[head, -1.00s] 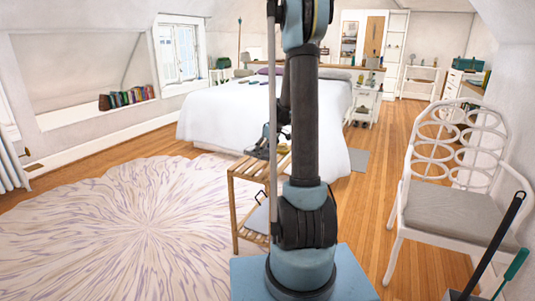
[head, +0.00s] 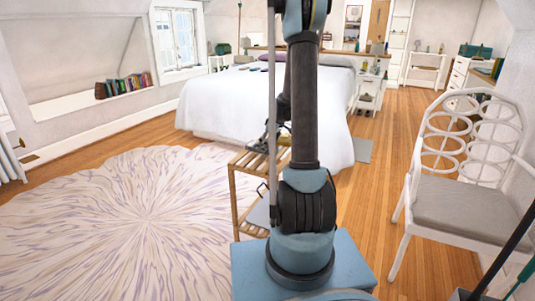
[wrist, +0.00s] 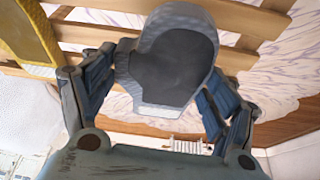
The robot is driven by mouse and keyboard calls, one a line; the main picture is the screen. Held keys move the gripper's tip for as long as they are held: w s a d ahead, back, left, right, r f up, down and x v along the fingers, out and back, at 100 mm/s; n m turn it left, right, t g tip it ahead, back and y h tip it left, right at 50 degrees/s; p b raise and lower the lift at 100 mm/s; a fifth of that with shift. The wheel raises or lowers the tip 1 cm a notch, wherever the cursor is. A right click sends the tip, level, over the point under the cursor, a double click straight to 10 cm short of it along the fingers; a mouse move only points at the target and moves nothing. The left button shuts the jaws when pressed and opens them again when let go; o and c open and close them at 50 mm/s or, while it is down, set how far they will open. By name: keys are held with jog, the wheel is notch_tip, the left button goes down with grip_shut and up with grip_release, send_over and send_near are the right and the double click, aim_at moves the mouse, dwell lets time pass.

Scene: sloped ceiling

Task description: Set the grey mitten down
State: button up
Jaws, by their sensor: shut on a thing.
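The grey mitten (wrist: 175,58) shows in the wrist view, between the two fingers of my gripper (wrist: 165,72). It has a light grey textured edge, a darker grey face and a pale cuff end. My gripper is shut on it. Wooden slats (wrist: 245,18) lie behind the mitten in the wrist view. In the head view my gripper (head: 264,141) is at the top of a slatted wooden rack (head: 235,200), partly hidden by my arm. The mitten cannot be made out there. Whether it touches the slats is unclear.
A yellow-edged thing (wrist: 30,35) lies on the slats at the wrist view's upper left. A bed (head: 225,105) stands behind the rack. A white chair (head: 460,205) is at right, a round patterned rug (head: 110,220) at left. Wood floor (head: 375,190) is clear between rack and chair.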

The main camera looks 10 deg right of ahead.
jog(key=shift+s+a+f, duration=0.1)
jog(key=shift+f, duration=1.85)
jog(key=o, duration=1)
jog(key=shift+o, duration=0.2)
